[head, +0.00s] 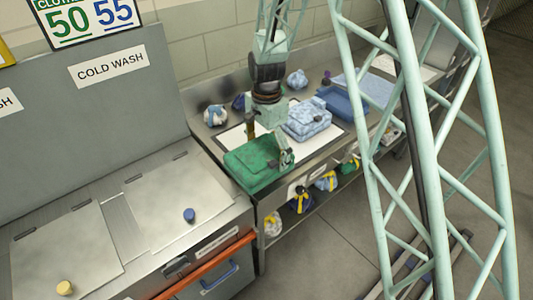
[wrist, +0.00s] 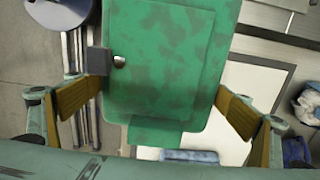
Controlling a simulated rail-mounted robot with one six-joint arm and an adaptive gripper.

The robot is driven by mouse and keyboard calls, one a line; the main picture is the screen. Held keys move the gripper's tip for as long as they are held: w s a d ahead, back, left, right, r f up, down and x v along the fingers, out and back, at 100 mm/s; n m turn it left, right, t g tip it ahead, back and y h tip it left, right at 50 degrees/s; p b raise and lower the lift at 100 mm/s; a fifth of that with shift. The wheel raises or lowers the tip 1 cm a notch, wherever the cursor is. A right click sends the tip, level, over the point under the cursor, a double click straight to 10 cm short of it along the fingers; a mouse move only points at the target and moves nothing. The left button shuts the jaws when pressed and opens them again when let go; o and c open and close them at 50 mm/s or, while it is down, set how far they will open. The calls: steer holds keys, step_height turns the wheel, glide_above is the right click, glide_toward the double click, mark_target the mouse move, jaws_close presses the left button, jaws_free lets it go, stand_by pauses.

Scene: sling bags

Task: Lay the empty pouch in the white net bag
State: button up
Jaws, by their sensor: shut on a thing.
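My gripper (head: 269,146) is shut on a flat green mottled pouch (head: 248,162), with one finger at each side of it. The pouch is held above the left end of the steel bench. In the wrist view my gripper (wrist: 168,100) has the pouch (wrist: 165,60) between its tan finger pads, with a grey block and round stud near the left pad. I cannot tell from outside whether it is empty. A whitish bag with yellow (head: 272,224) sits on the shelf below, at its left end; it may be the white net bag, but its netting is too small to make out.
A light blue mottled pouch (head: 306,119) lies on a white board on the bench. A blue tray (head: 343,101) is behind it. A white-and-blue bundle (head: 215,115) sits at the back left. Several bags, one blue and yellow (head: 301,199), fill the shelf. Washer lids are left.

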steer(key=shift+w+d, duration=0.35)
steer(key=shift+d, duration=0.35)
steer(key=w+d+r+n, duration=0.1)
steer(key=d+n, duration=0.4)
steer(key=d, duration=0.6)
steer(key=w+d+r+n, duration=0.1)
steer(key=w+d+n, duration=0.3)
steer(key=d, duration=0.7)
steer(key=shift+w+r+n, duration=0.15)
steer(key=shift+w+n, duration=0.2)
steer(key=shift+n, duration=0.05)
steer(key=shift+a, duration=0.15)
